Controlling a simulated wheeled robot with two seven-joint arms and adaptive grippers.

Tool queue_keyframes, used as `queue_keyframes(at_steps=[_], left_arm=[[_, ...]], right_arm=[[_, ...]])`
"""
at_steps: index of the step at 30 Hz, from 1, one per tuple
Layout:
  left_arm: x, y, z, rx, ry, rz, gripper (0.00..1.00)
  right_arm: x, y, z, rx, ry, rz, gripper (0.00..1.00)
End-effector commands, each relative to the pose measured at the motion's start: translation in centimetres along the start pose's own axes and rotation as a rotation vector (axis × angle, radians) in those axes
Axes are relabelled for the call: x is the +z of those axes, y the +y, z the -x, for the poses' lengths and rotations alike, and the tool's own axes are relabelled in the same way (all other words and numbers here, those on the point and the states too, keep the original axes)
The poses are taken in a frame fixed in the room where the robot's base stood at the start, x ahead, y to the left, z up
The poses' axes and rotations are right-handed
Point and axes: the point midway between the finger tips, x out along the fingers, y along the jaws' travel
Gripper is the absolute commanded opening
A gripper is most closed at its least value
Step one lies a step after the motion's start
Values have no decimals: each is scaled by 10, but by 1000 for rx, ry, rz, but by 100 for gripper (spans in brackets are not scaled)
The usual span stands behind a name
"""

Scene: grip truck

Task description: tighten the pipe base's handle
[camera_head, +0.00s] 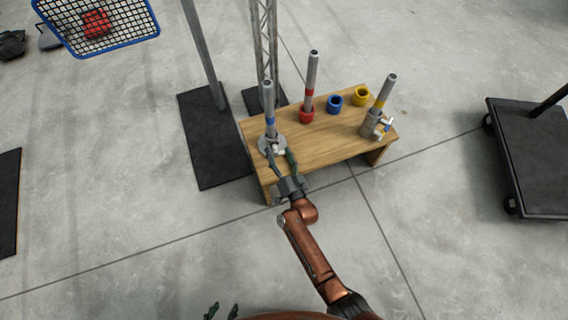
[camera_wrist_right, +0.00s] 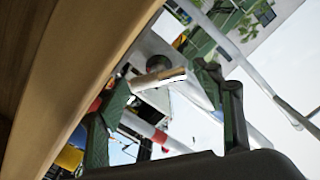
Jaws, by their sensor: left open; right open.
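The left pipe base (camera_head: 264,142) is round and flat, with an upright grey pipe (camera_head: 268,100) with a blue band. The right pipe base (camera_head: 371,124) holds a yellow-banded pipe (camera_head: 386,88), tilted in the picture, and has a small pale and blue handle (camera_head: 387,126). My right gripper (camera_head: 279,153) is open at the left base's front edge, its fingers spread around a pale part. The right wrist view shows a pale rod-like piece (camera_wrist_right: 158,77) between its fingers; contact is unclear. My left gripper (camera_head: 221,312) is open at the bottom edge, mostly cut off.
A stand with a dark baseplate (camera_head: 207,140) is left of the bench. A dark cart (camera_head: 530,160) is at right. Floor in front is clear.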

Motion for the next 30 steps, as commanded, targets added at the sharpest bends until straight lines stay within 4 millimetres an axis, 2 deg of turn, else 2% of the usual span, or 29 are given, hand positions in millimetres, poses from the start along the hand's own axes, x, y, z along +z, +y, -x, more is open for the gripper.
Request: queue_keyframes(at_steps=[12, 15, 21, 30], left_arm=[[-2, 0, 0, 0, 3, -4, 43], [-2, 0, 0, 1, 3, -4, 43], [-2, -1, 0, 1, 3, -5, 43], [-2, -1, 0, 1, 3, -5, 43]], right_arm=[[1, 2, 81, 3, -1, -1, 61], [1, 1, 96, 2, -1, 0, 61], [1, 0, 111, 1, -1, -1, 61], [1, 0, 112, 1, -1, -1, 60]])
